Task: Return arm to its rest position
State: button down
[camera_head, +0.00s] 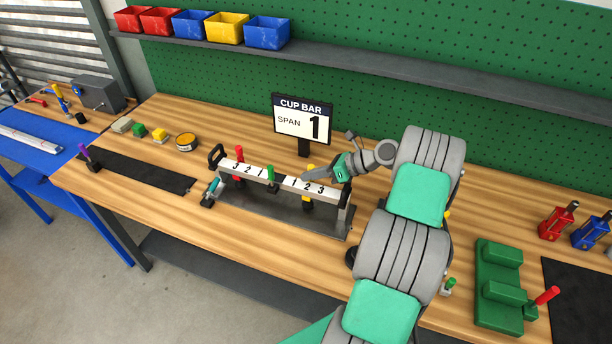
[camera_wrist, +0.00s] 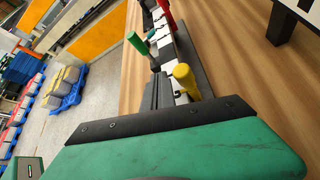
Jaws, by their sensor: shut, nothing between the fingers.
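My gripper (camera_head: 308,177) is shut and empty, at the right half of the cup bar (camera_head: 283,180), a white numbered rail on a dark base. From the head view I cannot tell whether it touches the rail. In the wrist view my gripper's dark fingers (camera_wrist: 160,93) lie beside the rail, close to a yellow-handled piece (camera_wrist: 184,77). A green-handled piece (camera_wrist: 137,42) and a red-handled piece (camera_wrist: 163,15) are farther along. My arm reaches in from the lower right, bent above the bench (camera_head: 150,200).
A "CUP BAR SPAN 1" sign (camera_head: 302,120) stands just behind the bar. A green fixture (camera_head: 497,285) and a red clamp (camera_head: 557,221) stand at the right. A shelf (camera_head: 400,65) with several coloured bins crosses the back. Small blocks and a yellow tin (camera_head: 186,142) sit at left.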

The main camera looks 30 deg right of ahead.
jog(key=shift+a, duration=0.15)
jog(key=s+a+r+n+g+h+b, duration=0.1)
jog(key=a+r+n+g+h, duration=0.1)
jog(key=a+r+n, duration=0.35)
jog(key=a+r+n+g+h+b, duration=0.1)
jog(key=a+r+n+h, duration=0.1)
jog(key=a+n, duration=0.6)
jog(key=s+a+r+n+h+b, duration=0.1)
jog(key=s+a+r+n+h, duration=0.1)
jog(key=s+n, duration=0.6)
jog(key=s+a+r+n+h+b, duration=0.1)
jog(key=s+a+n+h, duration=0.2)
jog(key=s+n, duration=0.5)
jog(key=s+a, duration=0.1)
jog(key=s, duration=0.1)
jog(key=shift+s+r, duration=0.4)
